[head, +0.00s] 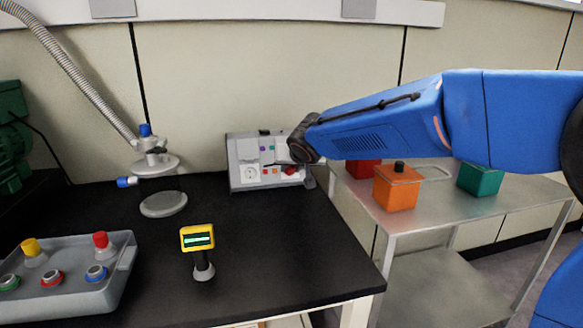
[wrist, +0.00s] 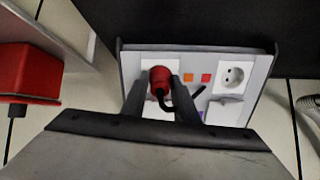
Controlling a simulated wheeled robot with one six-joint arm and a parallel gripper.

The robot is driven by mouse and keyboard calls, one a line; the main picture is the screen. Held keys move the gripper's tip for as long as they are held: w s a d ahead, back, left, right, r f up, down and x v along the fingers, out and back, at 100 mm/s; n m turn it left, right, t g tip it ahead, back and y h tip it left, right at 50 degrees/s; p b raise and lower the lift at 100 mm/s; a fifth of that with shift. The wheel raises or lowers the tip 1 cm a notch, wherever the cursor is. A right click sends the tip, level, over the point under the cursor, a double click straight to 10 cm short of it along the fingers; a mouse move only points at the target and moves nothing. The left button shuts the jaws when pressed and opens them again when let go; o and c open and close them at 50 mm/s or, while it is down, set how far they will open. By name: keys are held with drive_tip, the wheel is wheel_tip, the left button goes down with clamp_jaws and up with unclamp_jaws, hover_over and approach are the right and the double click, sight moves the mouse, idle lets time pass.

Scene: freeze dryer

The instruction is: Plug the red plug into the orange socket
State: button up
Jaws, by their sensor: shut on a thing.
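The red plug (wrist: 159,76) is between the two dark fingers of my gripper (wrist: 160,88), which is shut on it. Its black cord curls off to the right in the wrist view. The plug is up against a white socket plate (wrist: 146,63) on the grey panel box; its tip is hidden, so I cannot tell if it is seated. Orange squares (wrist: 188,78) sit beside that plate. In the head view the red plug (head: 290,170) shows at the right of the panel box (head: 234,166), under my wrist. My gripper's fingers are mostly hidden there.
A second, empty white socket (wrist: 233,76) is on the same panel. A steel table (head: 450,212) at the right holds red, orange (head: 397,190) and green (head: 481,180) boxes.

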drive_tip(key=shift+f, duration=0.1)
drive_tip(key=o, duration=1)
drive_tip(key=shift+o, duration=0.2)
drive_tip(key=shift+s, duration=0.15)
drive_tip(key=shift+o, duration=0.5)
drive_tip(key=shift+v, duration=2.85)
